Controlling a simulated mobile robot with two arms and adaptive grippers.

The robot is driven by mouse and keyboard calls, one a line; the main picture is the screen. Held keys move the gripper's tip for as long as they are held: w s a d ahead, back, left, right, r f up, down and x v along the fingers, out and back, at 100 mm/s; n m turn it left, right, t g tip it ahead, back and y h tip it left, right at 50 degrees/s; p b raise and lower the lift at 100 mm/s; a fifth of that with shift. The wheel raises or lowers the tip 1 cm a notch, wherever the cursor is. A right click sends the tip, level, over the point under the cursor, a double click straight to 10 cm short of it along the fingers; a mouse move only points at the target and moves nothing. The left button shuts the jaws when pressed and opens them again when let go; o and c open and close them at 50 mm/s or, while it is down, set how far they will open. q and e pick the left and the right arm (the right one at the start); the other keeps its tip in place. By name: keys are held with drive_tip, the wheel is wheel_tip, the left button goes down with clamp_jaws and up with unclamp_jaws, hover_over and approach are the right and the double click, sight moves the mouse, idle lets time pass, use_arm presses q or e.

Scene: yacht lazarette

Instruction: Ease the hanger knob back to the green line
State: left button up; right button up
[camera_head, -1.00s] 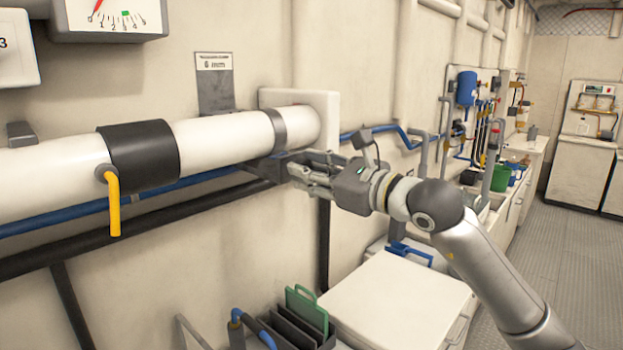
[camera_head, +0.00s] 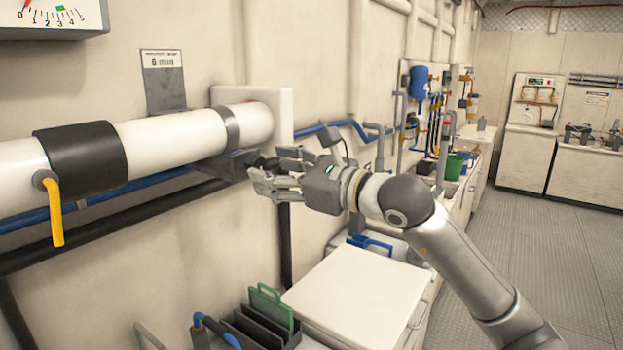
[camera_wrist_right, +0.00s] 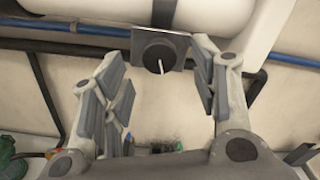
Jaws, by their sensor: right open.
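The hanger knob (camera_wrist_right: 160,54) is a dark round knob with a white pointer line, on a grey bracket under the white pipe. In the wrist view the line points down and slightly right. In the head view the knob (camera_head: 262,163) is mostly hidden behind my right gripper (camera_head: 268,171). My right gripper is open, its fingers spread to either side of the knob in the wrist view; I see no clear contact. A gauge (camera_head: 45,17) at the top left has a green mark near 3; its red needle is mostly cut off. My left gripper is not in view.
A black sleeve (camera_head: 82,160) with a yellow lever (camera_head: 54,210) sits on the pipe (camera_head: 180,135). A blue line and dark rail run below. A white box (camera_head: 355,295) and a rack with a green panel (camera_head: 268,305) stand beneath. The floor at right is clear.

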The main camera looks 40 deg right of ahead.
drive_tip(key=v, duration=0.9)
drive_tip(key=shift+s, duration=0.2)
drive_tip(key=shift+d, duration=0.1)
idle(0.5)
